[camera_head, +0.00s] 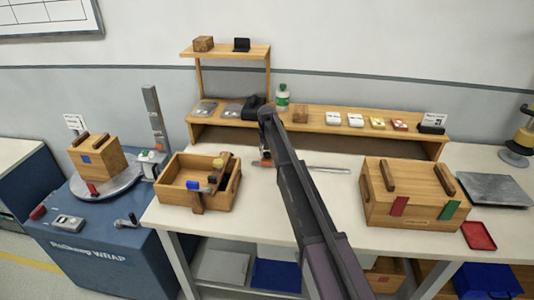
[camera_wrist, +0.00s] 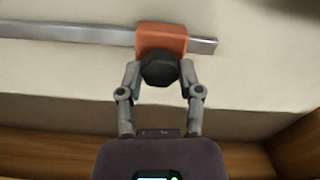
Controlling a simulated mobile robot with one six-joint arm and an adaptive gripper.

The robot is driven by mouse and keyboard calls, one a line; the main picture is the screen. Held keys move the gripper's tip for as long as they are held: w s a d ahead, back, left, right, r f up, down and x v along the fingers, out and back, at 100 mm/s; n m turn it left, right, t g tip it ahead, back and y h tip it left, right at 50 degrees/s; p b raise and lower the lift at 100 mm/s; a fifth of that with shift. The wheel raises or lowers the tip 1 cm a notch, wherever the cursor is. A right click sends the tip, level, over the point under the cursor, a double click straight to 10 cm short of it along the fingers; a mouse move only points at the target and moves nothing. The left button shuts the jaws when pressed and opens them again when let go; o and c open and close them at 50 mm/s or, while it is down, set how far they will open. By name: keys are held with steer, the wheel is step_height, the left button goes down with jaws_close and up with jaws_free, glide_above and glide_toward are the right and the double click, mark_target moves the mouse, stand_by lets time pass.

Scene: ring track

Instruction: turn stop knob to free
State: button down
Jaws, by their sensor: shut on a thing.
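The stop knob (camera_wrist: 159,70) is a dark, faceted knob on the front of an orange stop block (camera_wrist: 162,38) in the wrist view. The block sits around a flat metal rail (camera_wrist: 70,32), near the rail's right end. My gripper (camera_wrist: 160,76) has one finger on each side of the knob, with the fingertips against it, so it is shut on the knob. In the head view the orange block (camera_head: 262,163) and the rail (camera_head: 328,169) show on the bench, partly behind my arm. The knob's turn position cannot be read.
An open wooden box (camera_head: 168,196) with tools stands left of the stop. A closed wooden crate (camera_head: 410,215) stands right. A wooden shelf (camera_head: 310,113) with small goods runs behind. A turntable wrapper (camera_head: 98,245) is at far left. The bench between is mostly clear.

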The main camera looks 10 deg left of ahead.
steer(key=n, duration=0.7)
steer(key=shift+s, duration=0.1)
stand_by(0.5)
steer(key=shift+c, duration=1.3)
jaws_free()
